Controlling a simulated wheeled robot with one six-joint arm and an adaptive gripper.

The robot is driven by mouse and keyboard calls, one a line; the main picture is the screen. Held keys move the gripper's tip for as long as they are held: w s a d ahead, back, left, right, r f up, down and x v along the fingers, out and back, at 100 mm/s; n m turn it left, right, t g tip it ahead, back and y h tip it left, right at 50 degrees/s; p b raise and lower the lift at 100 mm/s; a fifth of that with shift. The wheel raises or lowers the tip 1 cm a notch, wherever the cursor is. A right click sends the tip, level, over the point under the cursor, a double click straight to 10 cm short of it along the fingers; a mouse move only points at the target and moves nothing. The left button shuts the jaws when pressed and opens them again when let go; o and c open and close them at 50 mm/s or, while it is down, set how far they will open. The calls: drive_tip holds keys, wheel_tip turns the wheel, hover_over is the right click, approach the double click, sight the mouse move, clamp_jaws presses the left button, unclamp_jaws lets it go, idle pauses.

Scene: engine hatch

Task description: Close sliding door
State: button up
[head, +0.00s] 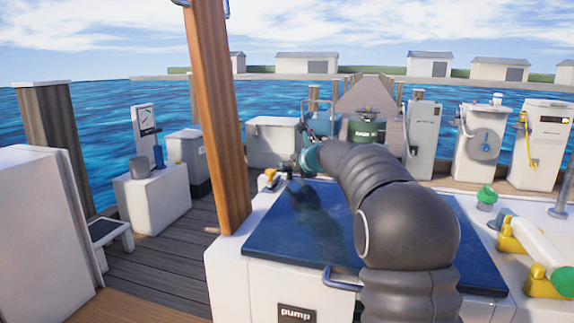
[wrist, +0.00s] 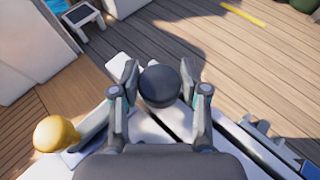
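A dark round knob (wrist: 160,86) sits between the two fingertips of my gripper (wrist: 160,80) in the wrist view. The fingers stand apart, one on each side of the knob, and I cannot tell whether they press on it. In the head view my gripper (head: 290,168) is small, at the far left corner of a dark blue panel (head: 290,225) on a white housing. The panel has a metal handle (head: 342,281) at its near edge. No part shows clearly as a sliding door. My arm hides part of the panel.
A yellow knob (head: 268,177) stands beside my gripper; it also shows in the wrist view (wrist: 57,134). A wooden post (head: 220,110) rises left of the panel. Yellow and green fittings (head: 548,282) stand at right. Wooden deck (head: 160,255) is open at left.

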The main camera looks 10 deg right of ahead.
drive_tip(key=shift+o, duration=1.3)
drive_tip(key=shift+s, duration=0.1)
drive_tip(key=v, duration=1.1)
drive_tip(key=shift+s+r, duration=0.2)
drive_tip(key=shift+s, duration=0.2)
